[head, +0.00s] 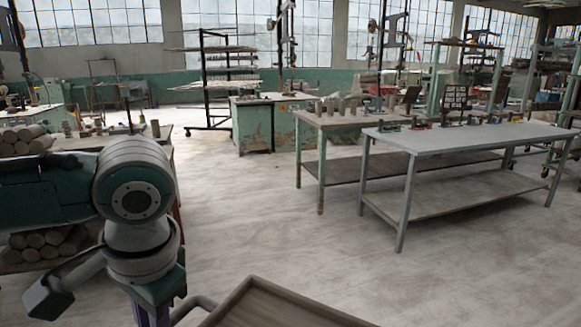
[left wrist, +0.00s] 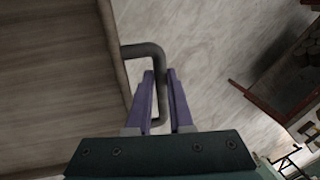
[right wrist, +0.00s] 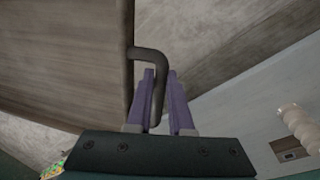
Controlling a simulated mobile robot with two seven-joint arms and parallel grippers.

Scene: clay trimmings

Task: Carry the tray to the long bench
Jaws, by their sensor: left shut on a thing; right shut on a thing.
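The wooden tray (head: 285,305) shows at the bottom edge of the head view, its near part cut off by the frame. Its brown floor also fills the left side of the left wrist view (left wrist: 55,75) and the right wrist view (right wrist: 60,60). No load shows on the visible part. My left gripper (left wrist: 160,85) is shut on the tray's dark bent handle. My right gripper (right wrist: 160,85) is shut on the opposite dark handle; it is not seen in the head view. A long grey bench (head: 470,137) stands ahead at the right, with a lower shelf.
Small tools and clamps line the grey bench's far edge. A wooden-topped table (head: 335,119) with several clay cylinders stands behind it. A green cabinet (head: 255,125) is further back. A shelf of clay rolls (head: 35,240) is at left. The floor (head: 270,220) between is clear.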

